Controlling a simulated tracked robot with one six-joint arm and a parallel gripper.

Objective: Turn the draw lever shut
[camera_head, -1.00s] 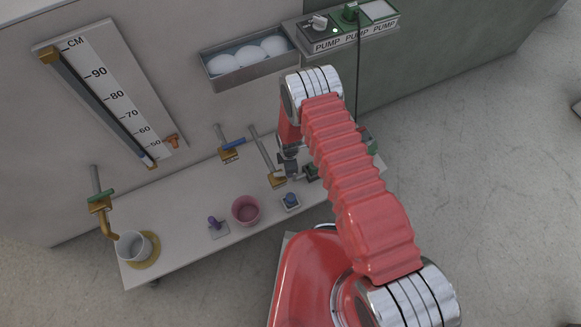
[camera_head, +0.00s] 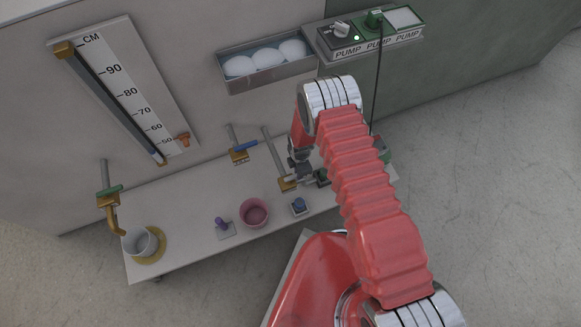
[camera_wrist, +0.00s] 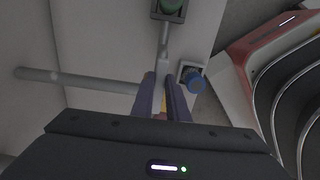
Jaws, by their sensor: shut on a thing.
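My gripper (camera_wrist: 163,95) is shut on the grey draw lever (camera_wrist: 164,52) in the wrist view, its two dark fingers on either side of the lever's lower part. A little brass shows between the fingers. The lever belongs to the brass valve (camera_head: 287,184) on the grey upright pipe (camera_head: 273,147) in the head view. The pipe (camera_wrist: 90,79) also shows in the wrist view. In the head view my gripper (camera_head: 306,176) is small and partly hidden by my arm, so the grip is unclear there.
A blue knob (camera_head: 299,206), a pink pot (camera_head: 254,212) and a purple-handled piece (camera_head: 223,225) stand close by on the white bench (camera_head: 190,211). Taps with a blue lever (camera_head: 245,146) and a green lever (camera_head: 109,191) are to the left. A white cup (camera_head: 139,242) stands at far left.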

